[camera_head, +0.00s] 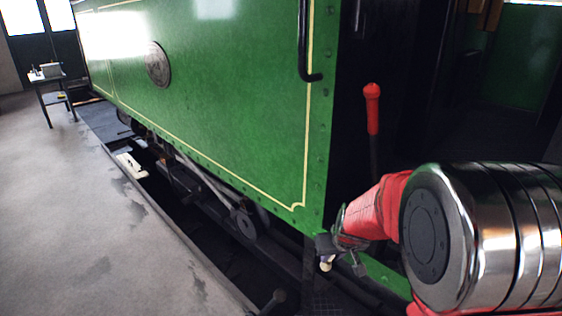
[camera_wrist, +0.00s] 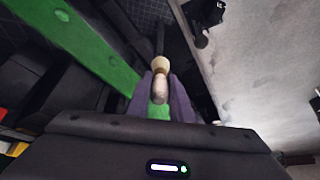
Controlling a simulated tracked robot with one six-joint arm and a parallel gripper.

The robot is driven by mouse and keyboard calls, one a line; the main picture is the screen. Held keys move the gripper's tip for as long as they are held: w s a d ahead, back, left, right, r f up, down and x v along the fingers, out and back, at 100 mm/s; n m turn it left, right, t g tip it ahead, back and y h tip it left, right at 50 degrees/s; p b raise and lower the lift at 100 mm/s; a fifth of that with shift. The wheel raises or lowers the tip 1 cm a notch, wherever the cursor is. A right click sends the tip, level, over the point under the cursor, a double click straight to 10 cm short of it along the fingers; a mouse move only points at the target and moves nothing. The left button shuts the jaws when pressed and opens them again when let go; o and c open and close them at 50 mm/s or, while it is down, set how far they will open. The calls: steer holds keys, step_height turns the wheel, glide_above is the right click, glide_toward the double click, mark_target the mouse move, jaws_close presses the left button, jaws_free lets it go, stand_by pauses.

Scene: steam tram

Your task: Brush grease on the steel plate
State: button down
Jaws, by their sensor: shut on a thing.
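My gripper (camera_wrist: 160,92) is shut on a brush with a pale wooden handle (camera_wrist: 160,66), which stands out between the two dark fingers in the wrist view. In the head view my gripper (camera_head: 340,257) is low beside the green tram's corner, with the pale handle (camera_head: 326,263) just showing below it. The brush's bristles cannot be made out. A dark patterned plate (camera_head: 322,299) lies below the gripper at the tram's step. I cannot tell whether it is the steel plate. No grease can be made out.
The green tram body (camera_head: 220,110) fills the middle, with a red-handled lever (camera_head: 372,110) in its doorway. A dark pit runs along the tram beside the grey floor (camera_head: 70,200). A small table (camera_head: 52,87) with items stands at the far left. The left floor is clear.

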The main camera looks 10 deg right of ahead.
steer(key=a, duration=0.7)
steer(key=shift+s, duration=0.1)
